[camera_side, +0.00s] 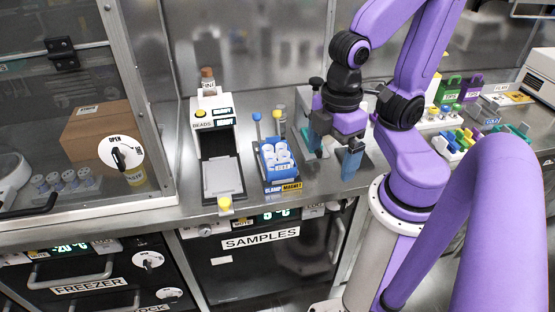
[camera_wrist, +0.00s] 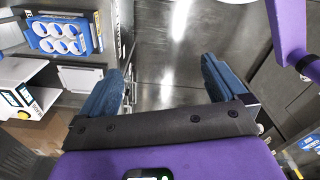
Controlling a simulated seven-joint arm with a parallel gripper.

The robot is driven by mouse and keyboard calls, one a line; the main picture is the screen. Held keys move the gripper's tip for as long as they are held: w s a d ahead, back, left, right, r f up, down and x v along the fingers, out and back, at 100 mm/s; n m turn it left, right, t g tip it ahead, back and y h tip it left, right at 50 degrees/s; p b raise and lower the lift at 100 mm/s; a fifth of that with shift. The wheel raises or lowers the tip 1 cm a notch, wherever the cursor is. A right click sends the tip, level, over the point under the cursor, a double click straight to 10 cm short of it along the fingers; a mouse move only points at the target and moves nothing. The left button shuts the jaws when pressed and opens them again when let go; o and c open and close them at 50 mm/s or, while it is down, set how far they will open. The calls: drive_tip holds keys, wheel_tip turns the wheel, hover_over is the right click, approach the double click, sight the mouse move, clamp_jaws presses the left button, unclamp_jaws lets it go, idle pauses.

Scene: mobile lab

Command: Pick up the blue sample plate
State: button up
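The blue sample plate (camera_side: 268,171) holds several white round caps and sits on the clamp magnet stand, right of the white bead machine. It also shows at the upper left of the wrist view (camera_wrist: 36,40). My gripper (camera_side: 333,152) is to the right of the plate, apart from it, above the steel counter. In the wrist view my gripper (camera_wrist: 160,85) has its two blue fingers wide apart with nothing between them.
The white bead machine (camera_side: 212,122) stands left of the plate, with a flat grey tray in front. Thin posts with blue and yellow knobs (camera_side: 276,114) rise behind the plate. Colored racks (camera_side: 455,140) stand far right. A glass cabinet (camera_side: 85,110) is at left.

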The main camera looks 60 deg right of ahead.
drive_tip(key=shift+f, duration=0.1)
drive_tip(key=n+t+h, duration=0.9)
drive_tip(key=n+h, duration=0.1)
drive_tip(key=n, duration=0.4)
approach(282, 170)
drive_tip(key=x, duration=0.5)
drive_tip(key=shift+s+d, duration=0.1)
drive_tip(key=shift+d, duration=0.2)
drive_tip(key=shift+x, duration=3.15)
drive_tip(key=shift+a+f, duration=0.1)
drive_tip(key=shift+a, duration=0.1)
drive_tip(key=c, duration=0.7)
